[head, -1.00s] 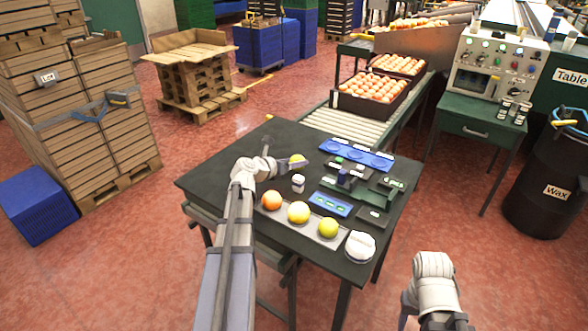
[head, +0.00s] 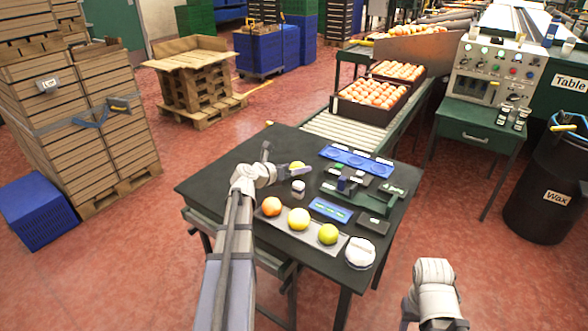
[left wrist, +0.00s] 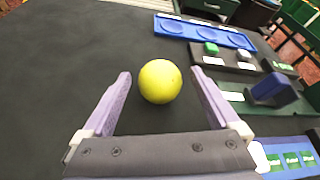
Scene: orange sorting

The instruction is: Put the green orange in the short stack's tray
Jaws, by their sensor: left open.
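A yellow-green orange (head: 297,165) sits on the dark table; the left wrist view also shows it (left wrist: 160,81). My left gripper (head: 281,160) is open, with its two fingers on either side of this fruit and visible gaps between. A grey tray (head: 262,217) near the table's front holds a row of an orange fruit (head: 271,206), a yellow fruit (head: 299,219) and a yellow-green fruit (head: 328,234). A blue tray (head: 355,160) with round wells lies at the table's back; it shows in the left wrist view (left wrist: 205,30). I cannot tell which tray is the short stack's. My right gripper is out of sight.
The table's left part is bare. Crates of fruit (head: 369,104) stand on a conveyor behind.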

